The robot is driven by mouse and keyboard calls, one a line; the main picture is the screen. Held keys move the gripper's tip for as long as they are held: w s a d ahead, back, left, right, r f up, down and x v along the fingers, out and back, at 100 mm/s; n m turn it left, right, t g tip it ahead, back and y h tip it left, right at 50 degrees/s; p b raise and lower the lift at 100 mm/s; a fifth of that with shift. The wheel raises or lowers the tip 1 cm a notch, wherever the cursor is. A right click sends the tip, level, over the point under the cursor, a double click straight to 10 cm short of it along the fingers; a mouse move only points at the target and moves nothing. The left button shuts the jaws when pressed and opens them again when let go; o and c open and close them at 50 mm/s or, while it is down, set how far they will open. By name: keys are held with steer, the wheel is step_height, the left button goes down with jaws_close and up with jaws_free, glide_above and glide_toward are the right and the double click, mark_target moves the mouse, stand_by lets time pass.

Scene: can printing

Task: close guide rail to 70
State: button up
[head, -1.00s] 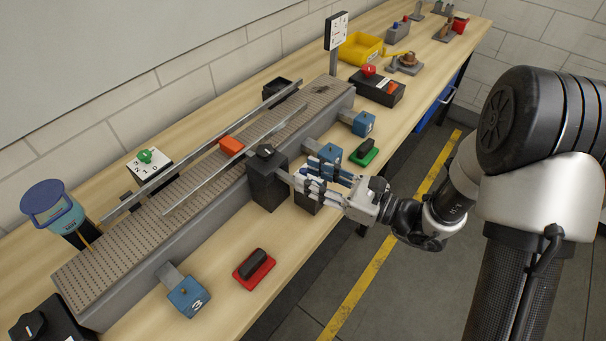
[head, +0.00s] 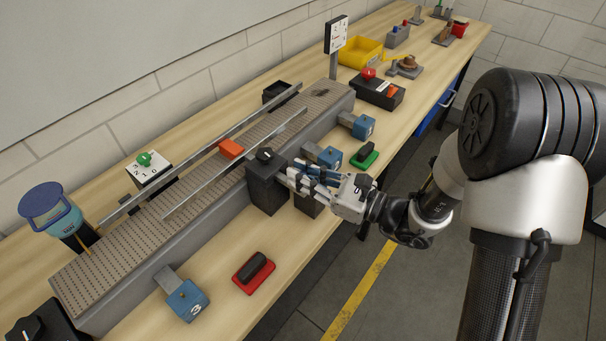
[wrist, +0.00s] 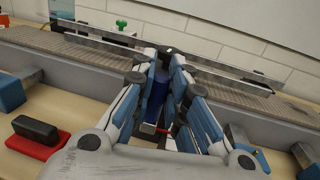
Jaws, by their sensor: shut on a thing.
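The conveyor (head: 110,258) carries two long metal guide rails. The near guide rail (head: 235,165) runs slantwise above the belt, and the far guide rail (head: 205,150) lies behind it. An orange block (head: 231,148) sits on the belt between them. A dark box with a black knob (head: 265,155) stands at the conveyor's near side. My gripper (head: 290,178) is at the box's right side. In the wrist view, my gripper (wrist: 165,75) is shut on a dark blue cylindrical handle (wrist: 161,95). The fingers hide part of the handle, and no scale reading is legible.
Blue numbered blocks (head: 187,300) stick out along the conveyor's near side. A red-based black switch (head: 254,271) and a green-based one (head: 364,157) lie on the table nearby. A sign on a post (head: 336,36) stands at the far end. The table front between the red switch and box is clear.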

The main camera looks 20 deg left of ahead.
jaws_close()
steer(key=shift+a, duration=0.1)
steer(key=shift+w+a+r, duration=0.1)
steer(key=shift+w+a, duration=0.15)
steer(key=shift+a, duration=0.35)
steer(key=shift+w+a, duration=0.1)
steer(key=shift+a, duration=0.05)
steer(key=o, duration=0.7)
jaws_free()
steer(key=shift+d, duration=0.2)
steer(key=v, duration=1.2)
steer(key=shift+a, duration=0.1)
